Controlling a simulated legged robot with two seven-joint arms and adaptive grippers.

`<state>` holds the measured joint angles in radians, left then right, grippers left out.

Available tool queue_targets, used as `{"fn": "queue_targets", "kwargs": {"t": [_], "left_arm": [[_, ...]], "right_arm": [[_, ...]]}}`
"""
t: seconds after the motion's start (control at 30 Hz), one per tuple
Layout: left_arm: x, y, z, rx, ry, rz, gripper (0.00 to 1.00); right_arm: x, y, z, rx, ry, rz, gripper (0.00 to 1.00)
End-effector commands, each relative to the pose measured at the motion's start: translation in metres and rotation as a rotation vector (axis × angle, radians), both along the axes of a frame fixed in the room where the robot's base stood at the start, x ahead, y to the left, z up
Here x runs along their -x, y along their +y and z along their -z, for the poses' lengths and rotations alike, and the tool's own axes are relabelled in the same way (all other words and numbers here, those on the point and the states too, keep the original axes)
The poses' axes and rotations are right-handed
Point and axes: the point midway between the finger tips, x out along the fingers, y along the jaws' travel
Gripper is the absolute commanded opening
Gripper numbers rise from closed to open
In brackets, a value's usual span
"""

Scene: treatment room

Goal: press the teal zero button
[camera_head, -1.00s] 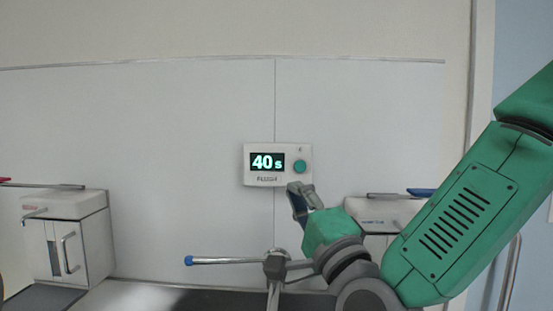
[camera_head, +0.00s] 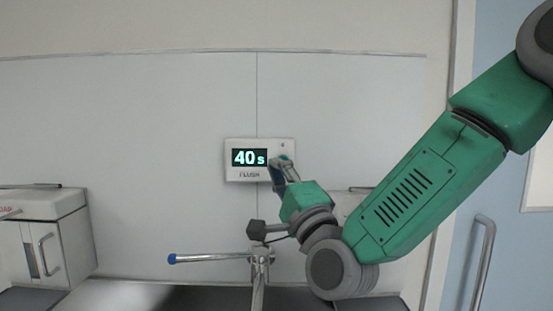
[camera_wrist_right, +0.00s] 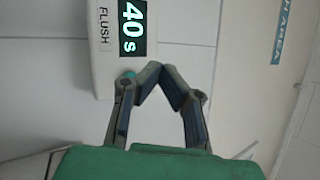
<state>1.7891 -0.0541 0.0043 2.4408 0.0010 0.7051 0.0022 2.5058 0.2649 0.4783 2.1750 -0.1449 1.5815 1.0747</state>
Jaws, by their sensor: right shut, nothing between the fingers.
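A white wall unit (camera_head: 265,145) has a dark display (camera_head: 249,158) reading "40 s" with "FLUSH" printed below. It also shows in the right wrist view (camera_wrist_right: 104,75). The teal button (camera_wrist_right: 130,75) is only a small patch beside the display there, mostly hidden by a finger. In the head view my gripper covers most of the button's spot. My right gripper (camera_head: 279,164) is shut and empty, its fingertips in front of the unit's right side. In the wrist view the fingertips (camera_wrist_right: 161,70) meet just beside the button; I cannot tell whether they touch it. My left gripper is out of view.
A tap with a blue-tipped lever (camera_head: 210,258) stands below the unit, close under my right wrist. A white dispenser box (camera_head: 60,235) is at the left. Another white box is partly hidden behind my right arm. The wall left of the unit is clear.

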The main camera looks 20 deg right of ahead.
Motion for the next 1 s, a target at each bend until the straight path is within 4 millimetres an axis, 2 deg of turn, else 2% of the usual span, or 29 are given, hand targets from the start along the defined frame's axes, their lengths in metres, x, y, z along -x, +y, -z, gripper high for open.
{"fn": "queue_targets", "kwargs": {"t": [0.1,0.33,0.67,1.0], "left_arm": [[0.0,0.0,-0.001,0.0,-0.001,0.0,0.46],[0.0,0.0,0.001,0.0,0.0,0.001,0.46],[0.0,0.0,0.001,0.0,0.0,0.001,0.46],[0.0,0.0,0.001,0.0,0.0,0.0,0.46]], "right_arm": [[-0.015,-0.008,0.001,-0.002,-0.001,0.002,0.0],[-0.031,-0.011,0.001,-0.001,0.0,0.0,0.0],[-0.033,-0.005,0.0,0.004,0.001,-0.001,0.0],[-0.033,-0.011,0.0,-0.001,0.0,0.0,0.0]]}}
